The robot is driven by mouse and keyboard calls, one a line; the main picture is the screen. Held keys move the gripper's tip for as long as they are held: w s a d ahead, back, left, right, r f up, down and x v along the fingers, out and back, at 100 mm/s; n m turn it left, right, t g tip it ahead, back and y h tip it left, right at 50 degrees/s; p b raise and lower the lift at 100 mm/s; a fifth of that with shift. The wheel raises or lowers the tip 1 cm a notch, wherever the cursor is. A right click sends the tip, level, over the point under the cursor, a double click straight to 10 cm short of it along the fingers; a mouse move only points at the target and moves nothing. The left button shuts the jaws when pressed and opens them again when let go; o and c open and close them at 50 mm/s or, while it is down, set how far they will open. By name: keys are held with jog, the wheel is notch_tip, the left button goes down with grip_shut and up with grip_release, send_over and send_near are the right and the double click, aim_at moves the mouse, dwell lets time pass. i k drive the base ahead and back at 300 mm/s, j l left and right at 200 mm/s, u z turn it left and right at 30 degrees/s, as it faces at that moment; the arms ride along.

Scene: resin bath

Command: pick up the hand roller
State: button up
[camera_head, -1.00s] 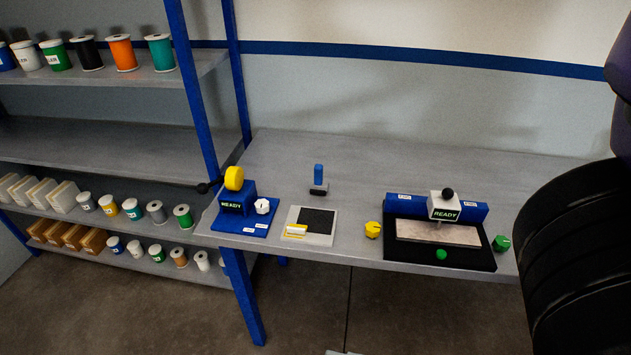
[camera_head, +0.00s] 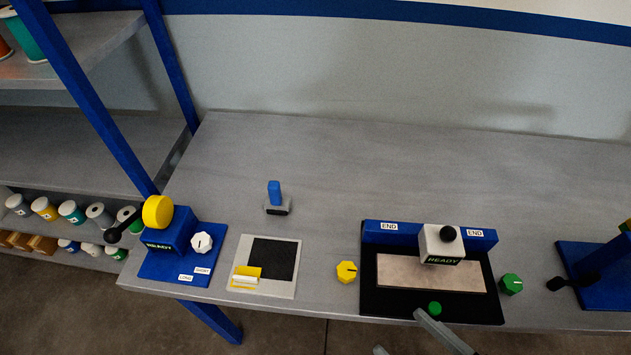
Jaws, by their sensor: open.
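The hand roller (camera_head: 274,194) stands on the grey bench left of the middle, behind a pale plate. It has an upright blue handle on a small grey and black base. My gripper (camera_head: 398,331) shows only as two grey fingers at the bottom edge, apart from each other and empty. It is in front of the black-based machine, to the right of the roller and nearer to me. The rest of the gripper is out of the picture.
A pale plate with a dark square (camera_head: 266,294) lies in front of the roller. A blue READY device (camera_head: 183,255) is at left, the black-based machine (camera_head: 375,302) at right. Yellow (camera_head: 346,272) and green (camera_head: 511,284) knobs flank that machine. The bench behind is clear.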

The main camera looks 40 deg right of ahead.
aim_at(275, 204)
jog(key=j+z, duration=0.3)
jog(key=z, duration=0.2)
jog(key=j+z, duration=0.3)
jog(key=z, duration=0.15)
jog(key=j+z, duration=0.1)
jog(key=j, duration=0.3)
jog(key=k+j, duration=0.1)
jog(key=j, duration=0.35)
jog(key=k+j+z, duration=0.15)
jog(key=j, duration=0.65)
jog(key=k+j+z, duration=0.15)
jog(key=j, duration=0.65)
jog(key=k+z, duration=0.05)
